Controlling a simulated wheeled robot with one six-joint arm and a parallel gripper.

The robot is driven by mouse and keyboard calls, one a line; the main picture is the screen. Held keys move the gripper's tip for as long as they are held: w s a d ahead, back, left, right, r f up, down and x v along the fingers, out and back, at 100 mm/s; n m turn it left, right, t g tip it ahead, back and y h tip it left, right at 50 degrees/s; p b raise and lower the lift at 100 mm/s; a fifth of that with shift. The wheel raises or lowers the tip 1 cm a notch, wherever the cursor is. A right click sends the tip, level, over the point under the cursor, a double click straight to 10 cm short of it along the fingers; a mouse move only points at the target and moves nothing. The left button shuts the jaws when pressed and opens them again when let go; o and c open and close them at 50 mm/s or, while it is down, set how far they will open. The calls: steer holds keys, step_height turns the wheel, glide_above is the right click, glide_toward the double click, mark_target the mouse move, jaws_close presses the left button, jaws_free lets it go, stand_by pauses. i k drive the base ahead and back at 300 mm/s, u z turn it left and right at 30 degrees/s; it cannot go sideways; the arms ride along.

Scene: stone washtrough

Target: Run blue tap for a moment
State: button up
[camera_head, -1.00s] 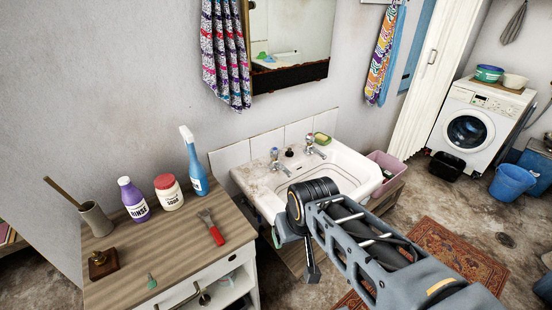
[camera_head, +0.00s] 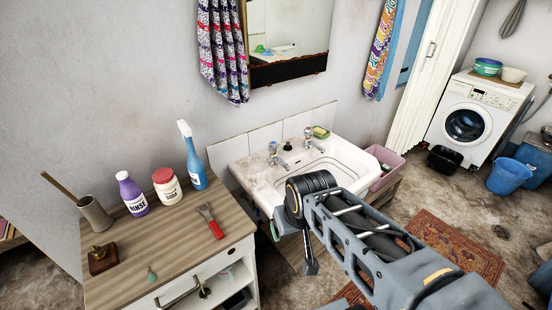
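The white washbasin (camera_head: 353,160) stands against the wall with two chrome taps at its back edge. The left tap (camera_head: 273,154) has a bluish top. A dark end piece (camera_head: 310,266) hangs below the wrist, apart from the taps. It may be part of my gripper; fingers cannot be made out. No water shows at the taps.
A wooden-topped cabinet (camera_head: 155,245) at left bears a blue spray bottle (camera_head: 195,165), purple bottle (camera_head: 133,196), white jar (camera_head: 168,188) and red-handled tool (camera_head: 210,220). A pink tub (camera_head: 384,160) stands right of the basin.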

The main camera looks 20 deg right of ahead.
mark_target(274, 147)
steer(key=k, duration=0.5)
steer(key=z, duration=1.4)
steer(key=i, duration=1.05)
steer(key=u, duration=1.95)
steer(key=i, duration=0.5)
steer(key=u, duration=0.05)
